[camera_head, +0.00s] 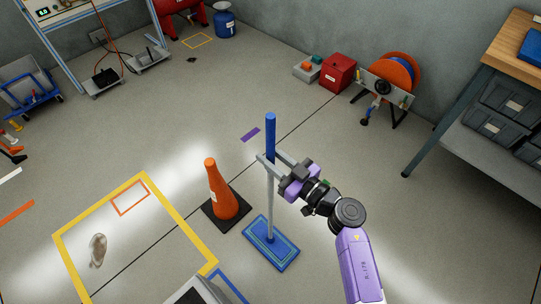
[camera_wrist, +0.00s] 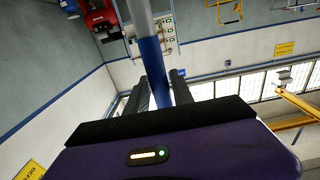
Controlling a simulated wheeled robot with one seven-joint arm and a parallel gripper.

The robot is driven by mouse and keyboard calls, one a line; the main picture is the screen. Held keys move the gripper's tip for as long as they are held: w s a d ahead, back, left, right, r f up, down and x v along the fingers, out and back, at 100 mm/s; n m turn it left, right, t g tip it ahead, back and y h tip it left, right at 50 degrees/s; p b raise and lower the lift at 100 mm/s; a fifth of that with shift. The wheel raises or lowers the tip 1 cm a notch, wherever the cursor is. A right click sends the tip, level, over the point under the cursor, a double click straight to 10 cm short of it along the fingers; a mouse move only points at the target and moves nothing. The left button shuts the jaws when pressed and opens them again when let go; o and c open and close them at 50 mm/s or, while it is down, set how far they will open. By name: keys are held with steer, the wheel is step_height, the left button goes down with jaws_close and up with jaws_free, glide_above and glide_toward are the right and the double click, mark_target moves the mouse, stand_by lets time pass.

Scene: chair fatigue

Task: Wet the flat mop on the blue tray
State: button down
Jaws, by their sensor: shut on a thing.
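The flat mop has a grey pole (camera_head: 270,205) with a blue upper grip (camera_head: 271,128) and stands about upright. My gripper (camera_head: 270,159) is shut on the pole near the lower end of the blue grip. The wrist view shows the blue grip (camera_wrist: 154,72) between the two dark fingers. The pole ends at a blue flat rectangular piece (camera_head: 285,256) with a lighter border, low at the floor. I cannot tell whether this is only the mop head or whether the blue tray lies beneath it.
An orange cone (camera_head: 221,190) on a black base stands close left of the pole. A yellow floor outline (camera_head: 180,222) encloses a brownish patch (camera_head: 98,250). A red box (camera_head: 338,72), an orange reel (camera_head: 390,75) and a workbench (camera_head: 480,70) are at the right. Mid-floor beyond the mop is mostly free.

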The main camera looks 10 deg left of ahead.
steer(key=shift+s+f, duration=0.15)
steer(key=shift+f, duration=0.25)
